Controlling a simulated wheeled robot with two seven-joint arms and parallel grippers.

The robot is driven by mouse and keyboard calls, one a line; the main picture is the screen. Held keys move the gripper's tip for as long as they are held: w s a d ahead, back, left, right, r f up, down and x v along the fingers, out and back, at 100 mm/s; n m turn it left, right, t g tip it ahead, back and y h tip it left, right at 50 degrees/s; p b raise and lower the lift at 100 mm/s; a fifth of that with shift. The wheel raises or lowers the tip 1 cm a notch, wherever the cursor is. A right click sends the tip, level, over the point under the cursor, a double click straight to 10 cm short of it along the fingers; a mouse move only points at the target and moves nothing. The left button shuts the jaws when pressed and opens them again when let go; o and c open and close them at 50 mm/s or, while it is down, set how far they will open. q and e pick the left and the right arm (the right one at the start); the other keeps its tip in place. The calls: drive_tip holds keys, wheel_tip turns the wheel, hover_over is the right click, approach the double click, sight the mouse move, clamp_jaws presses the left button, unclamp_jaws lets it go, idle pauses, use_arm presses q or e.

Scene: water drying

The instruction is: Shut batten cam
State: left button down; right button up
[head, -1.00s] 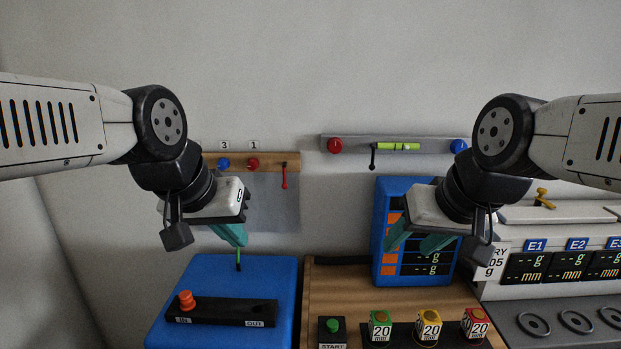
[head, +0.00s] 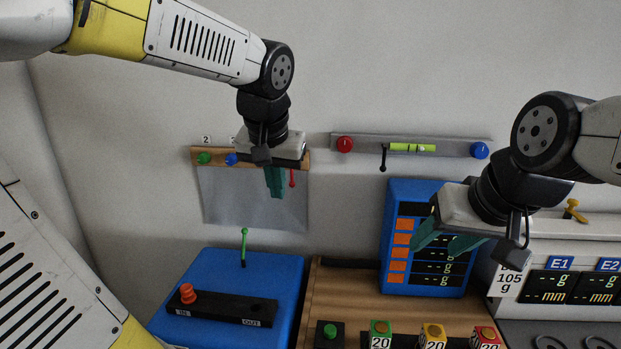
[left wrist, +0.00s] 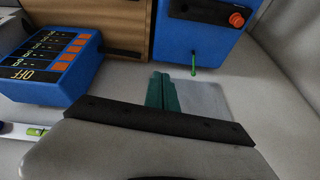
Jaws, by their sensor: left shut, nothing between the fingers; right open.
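The wooden batten (head: 219,154) is fixed to the wall at left. A red lever (head: 292,179), seemingly its cam, hangs down at its right end. A grey sheet (head: 228,192) hangs below the batten; it also shows in the left wrist view (left wrist: 207,97). My left gripper (head: 276,194) is shut and empty, pointing down in front of the batten just left of the red lever. I cannot tell whether it touches the lever. It hides part of the batten; its fingers show in the left wrist view (left wrist: 162,92). My right gripper (head: 447,240) is open and empty before the blue display.
A grey rail (head: 462,149) with a green level (head: 412,147) is on the wall to the right. Below stand a blue box (head: 277,270) with a green lever (head: 244,247), a wooden board (head: 330,285) and a blue display (head: 431,190). The wall between sheet and display is clear.

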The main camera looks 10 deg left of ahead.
sight(292, 176)
use_arm(q)
drive_tip(key=w+d+y, duration=0.2)
drive_tip(key=w+d, duration=0.2)
drive_tip(key=w, duration=0.4)
drive_tip(key=w+d+y, duration=0.2)
drive_tip(key=w+d, duration=0.2)
drive_tip(key=w, duration=0.5)
drive_tip(key=shift+w+d+t, duration=0.3)
drive_tip(key=shift+t, duration=0.1)
drive_tip(key=shift+f, duration=0.1)
drive_tip(key=w+a+f, duration=0.5)
drive_tip(key=a+f, duration=0.3)
drive_tip(key=shift+w, duration=0.15)
